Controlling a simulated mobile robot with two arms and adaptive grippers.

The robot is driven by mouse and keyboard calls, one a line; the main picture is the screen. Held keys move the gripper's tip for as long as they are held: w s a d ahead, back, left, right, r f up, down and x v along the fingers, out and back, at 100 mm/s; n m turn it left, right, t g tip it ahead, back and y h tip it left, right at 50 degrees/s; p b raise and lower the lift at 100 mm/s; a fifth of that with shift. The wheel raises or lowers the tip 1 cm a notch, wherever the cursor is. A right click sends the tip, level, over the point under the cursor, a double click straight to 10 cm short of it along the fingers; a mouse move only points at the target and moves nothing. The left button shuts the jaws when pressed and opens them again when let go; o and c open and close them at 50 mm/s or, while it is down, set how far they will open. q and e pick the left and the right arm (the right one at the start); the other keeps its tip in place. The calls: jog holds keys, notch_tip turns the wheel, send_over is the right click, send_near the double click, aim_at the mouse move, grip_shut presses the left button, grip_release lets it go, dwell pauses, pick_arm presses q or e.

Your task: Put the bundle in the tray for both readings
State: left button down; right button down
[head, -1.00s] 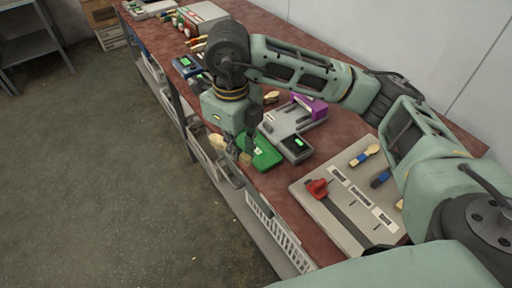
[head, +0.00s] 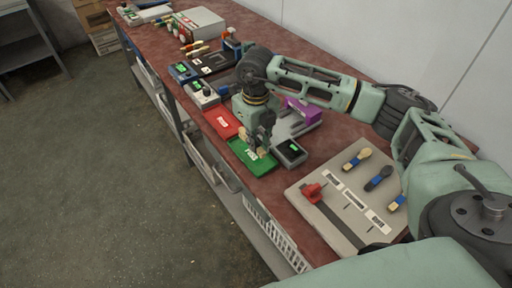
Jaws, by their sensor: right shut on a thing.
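My right gripper (head: 263,143) points down over the green tray (head: 242,152) on the bench. It is shut on a small pale wooden bundle (head: 261,152), partly hidden by the fingers. The bundle is at or just above the tray's right part; I cannot tell whether it touches. The green tray has a white label. A red tray (head: 219,122) with a white label lies just behind it. My left gripper is not in view.
A purple block (head: 301,107) sits on a grey device behind. Other devices crowd the far bench.

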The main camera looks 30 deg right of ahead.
notch_tip(320, 180, down, 3)
jog(key=shift+f+p, duration=0.15)
jog(key=shift+p, duration=0.3)
jog(key=shift+f, duration=0.35)
jog(key=shift+f, duration=0.15)
jog(key=c, duration=1.8)
grip_release()
